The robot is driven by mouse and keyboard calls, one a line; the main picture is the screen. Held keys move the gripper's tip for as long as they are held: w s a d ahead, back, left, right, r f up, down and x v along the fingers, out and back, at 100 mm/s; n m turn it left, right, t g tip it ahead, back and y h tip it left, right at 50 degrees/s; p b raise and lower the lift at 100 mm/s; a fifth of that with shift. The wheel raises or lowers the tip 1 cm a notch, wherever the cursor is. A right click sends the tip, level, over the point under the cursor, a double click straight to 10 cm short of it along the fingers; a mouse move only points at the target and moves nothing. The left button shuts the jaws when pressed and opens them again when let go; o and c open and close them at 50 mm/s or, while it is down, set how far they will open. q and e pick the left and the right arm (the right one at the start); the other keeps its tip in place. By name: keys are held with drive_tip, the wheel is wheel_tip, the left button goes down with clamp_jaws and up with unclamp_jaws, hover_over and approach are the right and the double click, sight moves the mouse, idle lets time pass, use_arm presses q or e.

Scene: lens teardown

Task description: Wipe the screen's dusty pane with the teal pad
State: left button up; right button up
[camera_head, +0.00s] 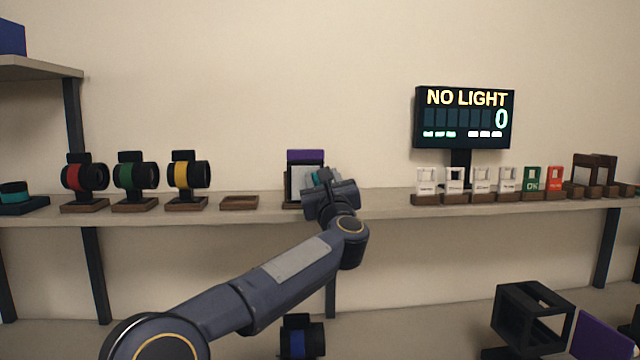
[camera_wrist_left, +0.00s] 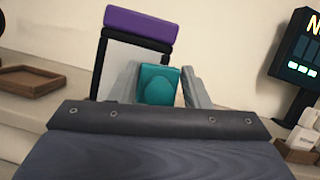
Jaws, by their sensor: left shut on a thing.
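The screen (camera_head: 305,157) stands upright on the shelf, with a dark frame, a purple top bar and a pale grey pane. It also shows in the left wrist view, with its purple bar (camera_wrist_left: 140,23) at the top and its pane (camera_wrist_left: 122,62) below. My left gripper (camera_head: 325,180) is in front of the pane's right side. It is shut on the teal pad (camera_wrist_left: 158,84), which sits between the two grey fingers in the left wrist view. The pad overlaps the lower right of the pane in that view; I cannot tell whether they touch. My right gripper is not in view.
A small empty wooden tray (camera_head: 239,202) lies left of the screen. Red, green and yellow ringed lenses (camera_head: 187,175) stand further left. A display (camera_head: 464,118) reading NO LIGHT and 0 stands right, above several small cards (camera_head: 482,180).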

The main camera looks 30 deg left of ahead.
use_arm(q)
drive_tip(key=shift+s+a+f+b, duration=0.15)
drive_tip(key=shift+s+a+b, duration=0.3)
drive_tip(key=shift+a+b, duration=0.25)
drive_tip(key=shift+s+a+b, duration=0.5)
drive_tip(key=shift+a, duration=0.4)
drive_tip(key=shift+s+a+b, duration=0.45)
drive_tip(key=shift+a+b, duration=0.1)
drive_tip(key=shift+a, duration=0.15)
drive_tip(key=shift+s+a+r+b, duration=0.2)
drive_tip(key=shift+s+a+b, duration=0.2)
drive_tip(key=shift+a, duration=0.4)
drive_tip(key=shift+s+d+f+b, duration=0.15)
drive_tip(key=shift+s+d+b, duration=0.1)
drive_tip(key=shift+s+b, duration=0.2)
drive_tip(key=b, duration=0.2)
approach(289, 172)
drive_tip(key=shift+s+a+r, duration=0.1)
drive_tip(key=shift+r, duration=0.5)
drive_tip(key=shift+s+a+r, duration=0.1)
drive_tip(key=shift+r, duration=0.45)
